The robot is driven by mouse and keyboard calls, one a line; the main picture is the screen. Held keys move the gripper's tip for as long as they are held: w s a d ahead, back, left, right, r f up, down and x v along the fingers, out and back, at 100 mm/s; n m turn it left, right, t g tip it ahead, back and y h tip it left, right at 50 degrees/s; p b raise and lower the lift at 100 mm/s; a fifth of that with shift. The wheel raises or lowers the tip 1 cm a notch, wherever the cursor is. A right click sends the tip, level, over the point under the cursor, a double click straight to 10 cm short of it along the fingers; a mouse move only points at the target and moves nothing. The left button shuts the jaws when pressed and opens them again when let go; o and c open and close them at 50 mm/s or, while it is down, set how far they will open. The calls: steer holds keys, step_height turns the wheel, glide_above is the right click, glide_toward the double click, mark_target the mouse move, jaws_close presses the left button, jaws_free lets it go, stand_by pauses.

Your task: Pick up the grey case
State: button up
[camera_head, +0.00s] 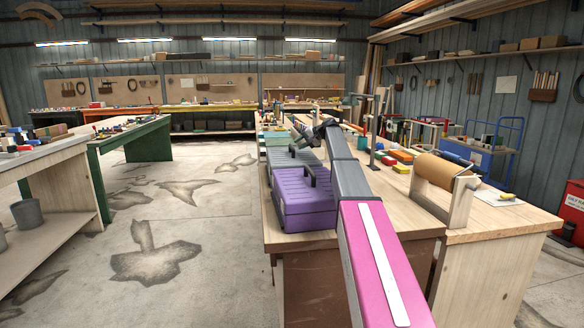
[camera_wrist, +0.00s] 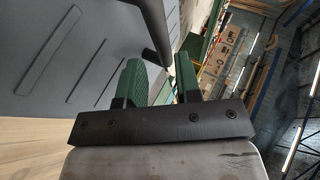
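The grey case (camera_head: 288,161) lies on the workbench behind the purple case, partly hidden by it. In the wrist view its ribbed grey face (camera_wrist: 75,50) fills the left side. Its dark handle (camera_wrist: 156,22) comes down from the top toward my fingertips. My gripper (camera_wrist: 159,62) is open, with two green fingers apart. The handle's lower end shows between the fingertips or just beyond them; I cannot tell which. In the head view my gripper (camera_head: 301,128) is small, near the grey case's handle, and partly hidden by my arm.
A purple case (camera_head: 300,205) with a dark handle stands in front of the grey case. A green case (camera_head: 276,139) is behind it. A paper roll on a wooden stand (camera_head: 436,172) and several coloured blocks (camera_head: 401,156) are on the right.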

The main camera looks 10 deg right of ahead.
mark_target(292, 146)
steer(key=x, duration=0.5)
steer(key=shift+w+r, duration=0.1)
steer(key=shift+w, duration=0.1)
steer(key=shift+a, duration=0.1)
jaws_close()
steer(key=shift+r, duration=0.1)
stand_by(1.0)
